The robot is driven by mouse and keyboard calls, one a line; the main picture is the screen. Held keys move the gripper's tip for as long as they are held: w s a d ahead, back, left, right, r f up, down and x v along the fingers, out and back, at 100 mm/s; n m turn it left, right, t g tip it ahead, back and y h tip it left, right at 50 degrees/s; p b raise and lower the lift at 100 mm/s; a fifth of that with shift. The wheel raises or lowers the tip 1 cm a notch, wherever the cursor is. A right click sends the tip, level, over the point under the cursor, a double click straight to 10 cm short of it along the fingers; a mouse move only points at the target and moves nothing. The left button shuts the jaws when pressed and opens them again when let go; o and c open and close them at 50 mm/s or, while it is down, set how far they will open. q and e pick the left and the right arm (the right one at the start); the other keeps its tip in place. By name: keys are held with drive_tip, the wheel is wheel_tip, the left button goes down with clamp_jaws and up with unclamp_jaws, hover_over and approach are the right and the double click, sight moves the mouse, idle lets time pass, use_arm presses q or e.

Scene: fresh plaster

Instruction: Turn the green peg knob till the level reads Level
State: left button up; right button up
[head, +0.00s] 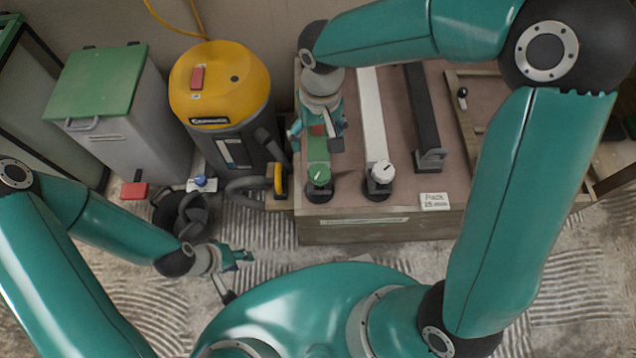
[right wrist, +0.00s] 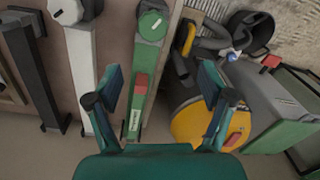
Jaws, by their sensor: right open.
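The green peg knob (head: 319,175) has a pale pointer mark and sits at the near end of a green bar (head: 317,150) on the bench. In the right wrist view the knob (right wrist: 152,25) is at the top, with the green bar (right wrist: 146,58) running down from it. A red block (right wrist: 140,84) and a small white label lie along this bar. No level reading is legible. My right gripper (head: 317,141) is open and empty above the green bar, behind the knob and apart from it. My left gripper (head: 240,276) is open and empty, low over the floor.
A white bar with a white knob (head: 381,173) and a black bar (head: 422,110) lie right of the green bar. A yellow vacuum (head: 220,85), a black bucket (head: 172,212) and a green-lidded bin (head: 97,82) stand left.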

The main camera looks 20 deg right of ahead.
sight(319, 172)
drive_tip(key=shift+h, duration=0.3)
drive_tip(key=f+b, duration=0.2)
drive_tip(key=f, duration=0.3)
drive_tip(key=f+b, duration=0.2)
drive_tip(key=f, duration=0.3)
drive_tip(key=f+b, duration=0.2)
drive_tip(key=f, duration=0.4)
drive_tip(key=shift+d, duration=0.3)
use_arm(q)
wheel_tip(319, 172, down, 7)
use_arm(e)
drive_tip(key=shift+r, duration=0.1)
drive_tip(key=c, duration=1.2)
